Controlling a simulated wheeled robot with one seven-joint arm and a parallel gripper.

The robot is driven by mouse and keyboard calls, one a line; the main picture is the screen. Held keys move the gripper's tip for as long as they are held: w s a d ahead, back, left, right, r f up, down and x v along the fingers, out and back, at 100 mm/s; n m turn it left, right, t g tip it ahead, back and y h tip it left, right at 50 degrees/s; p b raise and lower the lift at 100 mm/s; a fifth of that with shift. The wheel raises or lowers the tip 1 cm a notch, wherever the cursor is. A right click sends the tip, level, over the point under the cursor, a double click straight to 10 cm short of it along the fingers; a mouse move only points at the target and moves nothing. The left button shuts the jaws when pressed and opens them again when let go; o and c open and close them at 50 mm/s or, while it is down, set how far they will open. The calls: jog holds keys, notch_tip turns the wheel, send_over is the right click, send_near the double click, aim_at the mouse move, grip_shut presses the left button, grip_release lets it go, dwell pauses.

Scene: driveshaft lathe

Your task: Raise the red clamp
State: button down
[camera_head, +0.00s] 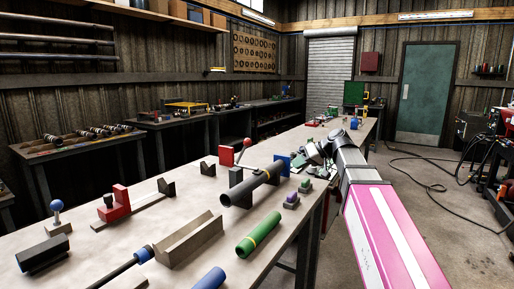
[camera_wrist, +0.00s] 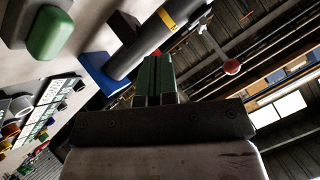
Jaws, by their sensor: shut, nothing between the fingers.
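A red clamp block (camera_head: 226,156) stands at the back of the bench, beside a lever with a red ball (camera_head: 247,142). The lever's red ball (camera_wrist: 231,67) also shows at the right in the wrist view. In front lies a dark shaft (camera_head: 245,190), its far end by a blue plate (camera_head: 284,163); the shaft (camera_wrist: 145,48) and blue plate (camera_wrist: 98,73) show in the wrist view. In the head view my arm reaches the bench's right edge; the fingertips are hard to make out.
A second red block (camera_head: 116,200) stands on a rail at the left. A green cylinder (camera_head: 259,234), a grey V-shaped block (camera_head: 189,238) and small purple-topped (camera_head: 291,200) and green-topped (camera_head: 305,185) blocks occupy the front of the bench. Floor at the right is mostly open, with a cable.

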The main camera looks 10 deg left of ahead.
jog(key=s+a+r+m+t+y, duration=0.2)
jog(key=s+a+r+m+y, duration=0.15)
jog(key=m+y, duration=0.65)
jog(key=w+a+r+h, duration=0.1)
jog(key=w+a+r, duration=0.1)
jog(key=a, duration=1)
jog(key=shift+a+r+m, duration=0.15)
jog(key=shift+r+m, duration=0.15)
jog(key=shift+r, duration=0.2)
jog(key=shift+r, duration=0.1)
jog(key=w+a+r+m+g+h, duration=0.1)
jog(key=w+a+h, duration=0.1)
jog(key=a+h, duration=0.4)
jog(key=w+a+r+g+h, duration=0.1)
jog(key=w+a+g+h, duration=0.1)
jog(key=a+h, duration=0.4)
jog(key=shift+w+a+r+m, duration=0.35)
jog(key=shift+w+a, duration=0.35)
jog(key=shift+a, duration=0.65)
